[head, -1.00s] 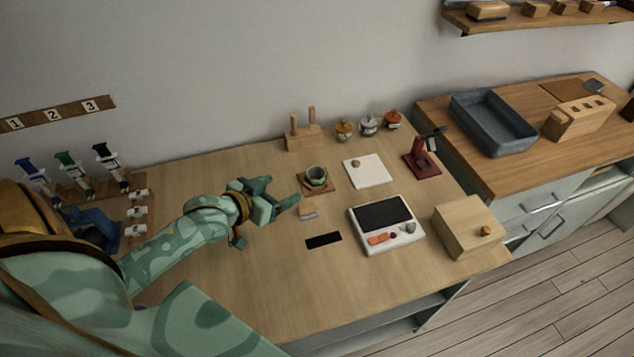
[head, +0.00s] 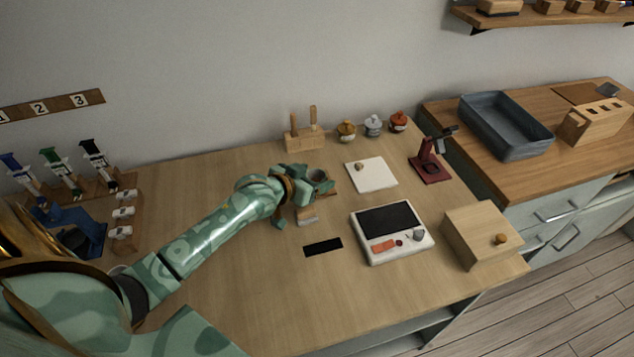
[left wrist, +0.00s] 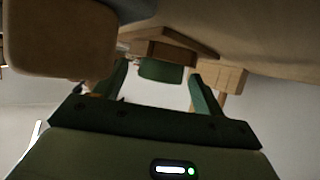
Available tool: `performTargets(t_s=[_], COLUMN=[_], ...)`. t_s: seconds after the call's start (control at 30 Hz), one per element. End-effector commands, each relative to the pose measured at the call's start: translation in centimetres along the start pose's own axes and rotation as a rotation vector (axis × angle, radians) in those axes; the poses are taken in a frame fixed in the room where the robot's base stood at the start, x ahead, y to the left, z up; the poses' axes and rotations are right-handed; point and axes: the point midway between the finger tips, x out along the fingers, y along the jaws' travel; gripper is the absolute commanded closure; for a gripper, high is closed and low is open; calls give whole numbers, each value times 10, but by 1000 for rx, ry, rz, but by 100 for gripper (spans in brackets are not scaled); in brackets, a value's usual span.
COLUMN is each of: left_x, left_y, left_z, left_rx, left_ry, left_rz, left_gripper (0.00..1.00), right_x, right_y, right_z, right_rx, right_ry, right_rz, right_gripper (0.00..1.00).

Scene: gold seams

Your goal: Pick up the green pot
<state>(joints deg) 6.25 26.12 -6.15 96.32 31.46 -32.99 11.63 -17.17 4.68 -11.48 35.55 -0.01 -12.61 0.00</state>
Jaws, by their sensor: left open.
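The green pot (head: 318,176) stands on a small wooden stand near the middle of the table in the head view, partly covered by my left gripper (head: 311,187). In the left wrist view the green pot (left wrist: 161,71) shows between and beyond the fingertips of my left gripper (left wrist: 160,84), with a wooden piece against it. The jaws are open, with one finger towards each side of the pot. Visible gaps separate the fingers from the pot in that view. My right gripper is in neither view.
A small brush-like block (head: 307,215) lies just in front of the gripper. A white tile (head: 378,177), a scale (head: 392,232) and a wooden box (head: 481,235) stand to the right. A wooden peg rack (head: 304,140) stands behind.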

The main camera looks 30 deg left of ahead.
Motion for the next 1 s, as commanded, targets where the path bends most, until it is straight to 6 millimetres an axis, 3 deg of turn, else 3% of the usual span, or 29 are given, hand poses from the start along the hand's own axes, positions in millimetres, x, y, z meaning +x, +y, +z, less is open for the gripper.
performTargets(t_s=[0.1, 0.27, 0.67, 0.9, 1.0], left_x=[-1, -1, -2, -17, -34], left_y=[0, 0, 0, 0, 13], left_z=[-1, -1, -4, -34, -48], left_rx=[0, 1, 1, 1, -2], left_ry=[1, 1, 2, 6, 6], left_rz=[0, 0, 0, -1, 2], left_gripper=[32, 76, 76, 76, 76], right_x=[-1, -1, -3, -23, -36], right_y=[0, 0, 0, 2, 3], right_z=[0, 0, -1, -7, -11], right_rx=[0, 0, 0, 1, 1], right_ry=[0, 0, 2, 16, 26], right_rz=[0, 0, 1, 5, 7], right_gripper=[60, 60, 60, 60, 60])
